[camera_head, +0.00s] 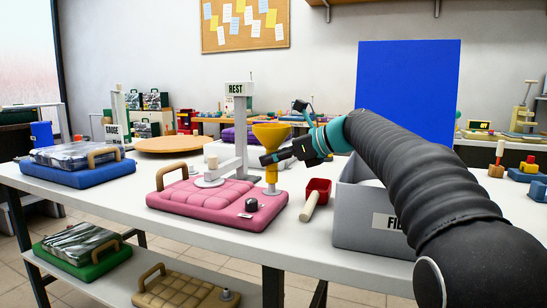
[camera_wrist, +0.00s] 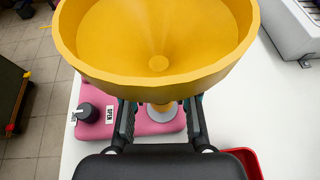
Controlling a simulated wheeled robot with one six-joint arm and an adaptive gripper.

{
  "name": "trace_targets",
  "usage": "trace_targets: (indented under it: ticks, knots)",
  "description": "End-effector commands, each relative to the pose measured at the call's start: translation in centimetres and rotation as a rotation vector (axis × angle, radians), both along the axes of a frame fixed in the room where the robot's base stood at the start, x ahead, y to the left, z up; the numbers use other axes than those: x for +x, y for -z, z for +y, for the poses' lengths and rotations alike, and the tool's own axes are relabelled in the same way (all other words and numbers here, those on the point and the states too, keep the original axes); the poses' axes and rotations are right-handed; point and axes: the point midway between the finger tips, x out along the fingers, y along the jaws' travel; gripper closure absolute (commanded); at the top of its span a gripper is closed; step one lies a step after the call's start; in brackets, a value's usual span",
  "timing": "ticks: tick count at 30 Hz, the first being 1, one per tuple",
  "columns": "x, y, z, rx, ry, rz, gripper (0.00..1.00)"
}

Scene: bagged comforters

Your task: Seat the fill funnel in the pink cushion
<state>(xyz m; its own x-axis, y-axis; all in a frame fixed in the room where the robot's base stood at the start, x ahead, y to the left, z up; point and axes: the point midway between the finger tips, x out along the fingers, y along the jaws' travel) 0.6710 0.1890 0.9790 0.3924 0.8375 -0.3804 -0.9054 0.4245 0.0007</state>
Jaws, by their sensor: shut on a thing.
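The yellow fill funnel (camera_head: 272,134) is upright over the back right corner of the pink cushion (camera_head: 170,203). My gripper (camera_head: 268,159) comes in from the right and is shut on the funnel's stem below its bowl. In the wrist view the funnel (camera_wrist: 160,30) fills the top, and the fingers (camera_wrist: 160,107) stand on both sides of its stem. The stem's lower end meets a pale round part on the cushion (camera_wrist: 150,122). I cannot tell whether it sits in it or just above. A black knob (camera_head: 252,205) beside an OPEN label is on the cushion.
A blue cushion (camera_head: 85,174) lies at left.

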Motion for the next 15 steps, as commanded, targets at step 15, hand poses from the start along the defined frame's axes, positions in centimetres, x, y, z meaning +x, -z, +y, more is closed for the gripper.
trace_targets:
  ticks: [15]
  knots:
    - [-0.01,0.69,0.00,0.000,0.000,0.000,1.00]
